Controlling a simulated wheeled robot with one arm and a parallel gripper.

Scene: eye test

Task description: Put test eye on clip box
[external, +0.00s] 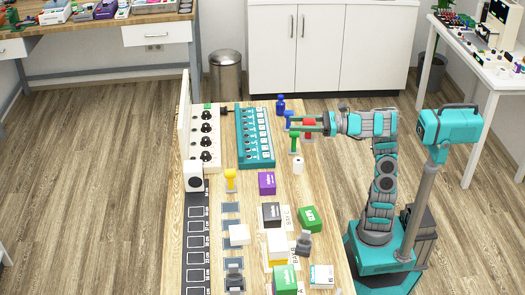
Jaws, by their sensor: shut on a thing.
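My gripper (293,123) reaches left over the right edge of the workbench, near its far end. It is shut on a small piece; a blue piece (288,118) and a red piece (309,124) show at its fingers, and I cannot tell which is held. A green T-shaped piece (295,141) stands just in front of the fingers. Several small labelled boxes stand nearer: purple (267,183), black (270,213) and green (310,219). Their labels are too small to read, so I cannot tell which is the clip box. I cannot identify the test eye for certain.
A blue bottle (280,105), white cylinder (298,167) and yellow piece (230,179) stand nearby. The near right is crowded. A white side table (505,75) stands at right.

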